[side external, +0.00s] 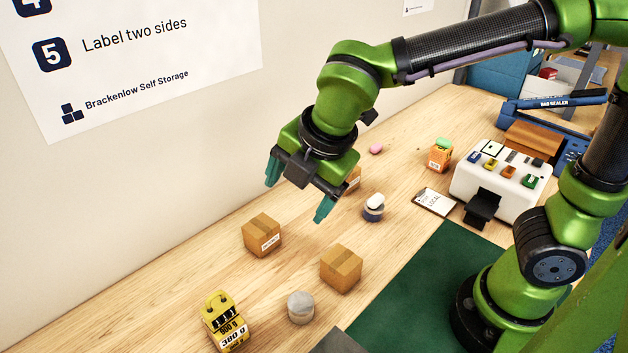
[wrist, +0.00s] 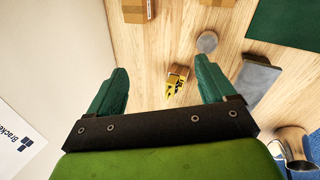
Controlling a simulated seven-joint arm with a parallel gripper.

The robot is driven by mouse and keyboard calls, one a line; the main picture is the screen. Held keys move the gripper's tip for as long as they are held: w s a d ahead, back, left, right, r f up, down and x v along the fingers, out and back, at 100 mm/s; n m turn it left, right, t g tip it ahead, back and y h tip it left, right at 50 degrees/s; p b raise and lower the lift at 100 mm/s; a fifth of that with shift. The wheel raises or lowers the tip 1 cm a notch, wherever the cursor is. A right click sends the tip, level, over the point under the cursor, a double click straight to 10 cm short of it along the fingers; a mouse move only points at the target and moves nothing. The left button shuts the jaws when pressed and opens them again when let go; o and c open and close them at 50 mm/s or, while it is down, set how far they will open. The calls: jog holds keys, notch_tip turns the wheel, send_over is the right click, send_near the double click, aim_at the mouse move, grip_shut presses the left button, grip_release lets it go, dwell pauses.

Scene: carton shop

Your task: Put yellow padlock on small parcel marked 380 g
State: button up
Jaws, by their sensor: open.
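The yellow padlock (side external: 217,304) stands at the front left of the wooden table, with dark number wheels and a 600 g label. A white 380 g label (side external: 233,341) shows right below it. In the wrist view the yellow padlock (wrist: 172,87) overlaps a small brown block (wrist: 180,71). It looks stacked on a small parcel, but I cannot tell surely whether it rests on it. My gripper (side external: 298,192) is open and empty, high above the table, up and to the right of the padlock. In the wrist view the padlock shows between the fingers, well beyond them.
Cardboard boxes (side external: 262,236) and (side external: 341,268) and a grey round weight (side external: 301,308) stand near the padlock. Farther back are a white-topped grey stack (side external: 373,208), an orange item with a green top (side external: 440,155) and a white machine (side external: 495,187). A green mat (side external: 425,285) lies right.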

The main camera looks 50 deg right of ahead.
jog(key=s+d+r+m+t, duration=0.1)
jog(key=s+d+m, duration=0.2)
jog(key=d+m, duration=0.4)
jog(key=s+d+r+m+t+y, duration=0.1)
jog(key=s+d+m, duration=0.3)
jog(key=m, duration=1.3)
jog(key=d, duration=0.4)
jog(key=shift+s+m+t+y, duration=0.25)
jog(key=shift+m+t+y, duration=0.05)
jog(key=shift+t, duration=0.1)
jog(key=shift+r, duration=0.1)
